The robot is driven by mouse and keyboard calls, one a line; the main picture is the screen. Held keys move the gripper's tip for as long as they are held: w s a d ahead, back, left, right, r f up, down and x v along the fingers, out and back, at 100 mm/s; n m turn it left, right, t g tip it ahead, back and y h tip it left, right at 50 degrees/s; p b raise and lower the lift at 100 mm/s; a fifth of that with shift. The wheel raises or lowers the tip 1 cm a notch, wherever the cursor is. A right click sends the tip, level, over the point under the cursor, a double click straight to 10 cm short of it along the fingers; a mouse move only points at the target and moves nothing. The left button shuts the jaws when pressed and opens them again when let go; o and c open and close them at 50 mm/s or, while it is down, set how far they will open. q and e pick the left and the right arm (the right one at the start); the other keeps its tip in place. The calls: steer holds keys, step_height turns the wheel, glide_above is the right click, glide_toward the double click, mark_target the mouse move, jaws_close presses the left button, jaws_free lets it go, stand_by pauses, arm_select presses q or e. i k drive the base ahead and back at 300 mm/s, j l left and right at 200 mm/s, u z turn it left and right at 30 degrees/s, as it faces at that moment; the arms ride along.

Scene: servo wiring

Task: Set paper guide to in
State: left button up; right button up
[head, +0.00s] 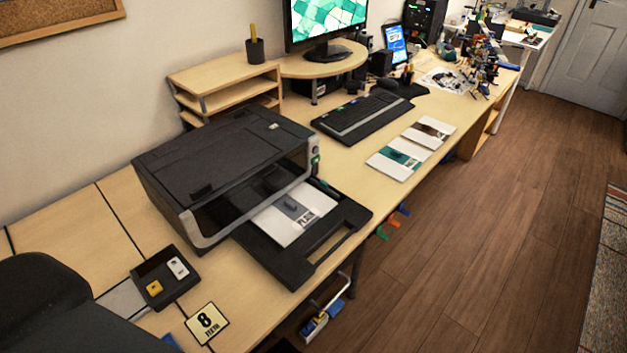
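A black printer (205,160) with a silver front edge sits on the wooden desk. Its black tray (292,272) sticks out at the front with an open slot-like handle at its outer end. A sheet of white paper (270,224) with a grey and dark printed area lies on the tray, partly under the printer. A small dark grey raised piece (291,204), which looks like the paper guide, stands on the sheet's grey area. I cannot tell its exact setting. Neither of my grippers is in view.
A small black box (150,272) with a white and a yellow item and a card marked 8 (206,323) lie left of the tray. A keyboard (361,117), booklets (398,158) and a wooden shelf unit (225,72) stand beyond the printer. The floor (470,230) is open at right.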

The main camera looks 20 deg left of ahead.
mark_target(323, 184)
steer(key=i+l+u, duration=0.1)
steer(key=u, duration=0.25)
steer(key=l+u, duration=0.1)
steer(key=u, duration=0.25)
steer(key=i+l+u, duration=0.1)
steer(key=u, duration=0.25)
steer(key=i+l+u, duration=0.1)
steer(key=l+u, duration=0.15)
steer(key=l, duration=0.2)
steer(key=l+u, duration=0.3)
steer(key=l, duration=0.15)
steer(key=i+l+u, duration=0.1)
steer(key=l, duration=1.55)
steer(key=i+u, duration=0.05)
steer(key=i, duration=0.05)
